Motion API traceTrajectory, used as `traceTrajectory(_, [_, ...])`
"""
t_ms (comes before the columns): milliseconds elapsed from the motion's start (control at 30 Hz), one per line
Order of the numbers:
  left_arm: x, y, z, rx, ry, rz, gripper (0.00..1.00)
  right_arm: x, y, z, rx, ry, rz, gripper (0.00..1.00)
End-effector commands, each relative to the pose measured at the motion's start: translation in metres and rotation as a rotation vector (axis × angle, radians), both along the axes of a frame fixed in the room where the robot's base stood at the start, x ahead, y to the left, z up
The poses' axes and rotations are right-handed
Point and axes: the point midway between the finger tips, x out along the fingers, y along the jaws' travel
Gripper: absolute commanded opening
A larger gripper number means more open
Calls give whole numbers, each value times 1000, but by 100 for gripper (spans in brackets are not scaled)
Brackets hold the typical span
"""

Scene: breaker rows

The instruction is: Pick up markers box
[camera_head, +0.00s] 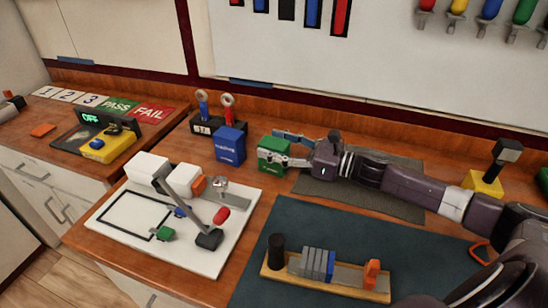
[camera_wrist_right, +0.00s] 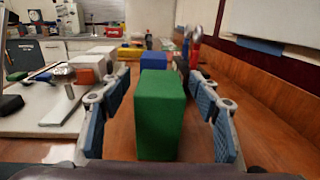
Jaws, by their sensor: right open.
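A green box (camera_head: 272,155) with small pale lettering, too small to read, stands upright on the wooden counter. A blue box (camera_head: 230,145), also with white lettering, stands to its left; I cannot tell for sure which is the markers box. My right gripper (camera_head: 291,149) reaches in from the right and is open at the green box. In the right wrist view the green box (camera_wrist_right: 160,112) stands ahead between the two spread blue-padded fingers (camera_wrist_right: 160,100), with gaps on both sides. The blue box (camera_wrist_right: 153,61) shows behind it. My left gripper is not seen.
A white board with a lamp-like arm (camera_head: 208,238) lies to the left. A dark stand with red and blue tools (camera_head: 214,124) is behind the blue box. A wooden rack with grey blocks (camera_head: 325,278) sits on the dark mat in front. The wall is close behind.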

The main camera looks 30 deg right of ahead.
Motion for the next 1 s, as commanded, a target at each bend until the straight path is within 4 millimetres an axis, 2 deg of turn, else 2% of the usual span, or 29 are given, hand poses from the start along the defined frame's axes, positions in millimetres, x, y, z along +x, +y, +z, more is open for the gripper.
traceTrajectory(267, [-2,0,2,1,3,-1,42,10,7,0,0,-1,0,56])
traceTrajectory(667, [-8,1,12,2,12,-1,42,43,32,-3,0,-2,0,56])
traceTrajectory(1000, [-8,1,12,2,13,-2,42,46,34,-6,-1,0,1,56])
